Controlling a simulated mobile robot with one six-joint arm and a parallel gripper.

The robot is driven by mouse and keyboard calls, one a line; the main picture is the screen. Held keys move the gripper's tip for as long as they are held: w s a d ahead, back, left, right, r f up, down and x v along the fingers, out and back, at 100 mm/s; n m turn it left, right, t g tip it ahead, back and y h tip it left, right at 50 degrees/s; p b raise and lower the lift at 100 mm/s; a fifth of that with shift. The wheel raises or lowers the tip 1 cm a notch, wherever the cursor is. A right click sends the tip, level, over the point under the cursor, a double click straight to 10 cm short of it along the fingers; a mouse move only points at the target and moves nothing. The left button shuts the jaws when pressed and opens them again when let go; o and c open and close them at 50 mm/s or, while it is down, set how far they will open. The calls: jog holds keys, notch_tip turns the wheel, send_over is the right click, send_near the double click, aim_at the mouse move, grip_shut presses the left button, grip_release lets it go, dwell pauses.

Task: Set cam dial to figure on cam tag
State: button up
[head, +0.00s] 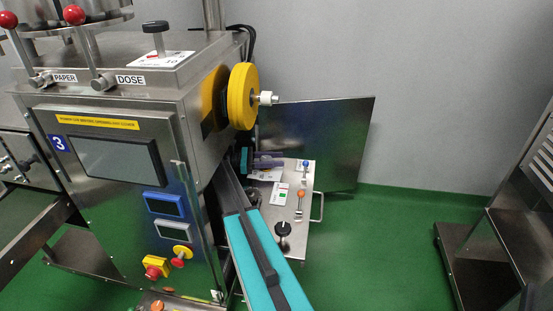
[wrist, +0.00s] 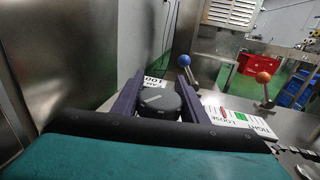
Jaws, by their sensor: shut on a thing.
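My gripper (wrist: 163,92) has its two purple fingers closed around a black round dial (wrist: 158,103) in the wrist view. A pale pointer line shows on the dial's top. A white label (wrist: 152,82) sits behind the dial, partly hidden by it and the fingers; its lettering is upside down. In the head view my gripper (head: 268,160) is over the far left part of a steel panel (head: 310,178), and the dial is hidden there. I cannot make out a cam tag or its figure in either view.
On the panel stand a blue-ball lever (head: 306,164), an orange-ball lever (head: 300,194) and a black knob (head: 283,229). A tight/loose scale label (wrist: 238,118) lies right of the held dial. A machine (head: 120,150) with a yellow wheel (head: 243,96) stands close on the left.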

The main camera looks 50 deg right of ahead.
jog(key=shift+a+m+g+y+b, duration=0.15)
jog(key=shift+m+g+y+b, duration=0.55)
jog(key=shift+y+b, duration=0.15)
jog(key=o, duration=1)
jog(key=shift+o, duration=0.2)
jog(key=shift+s, duration=0.1)
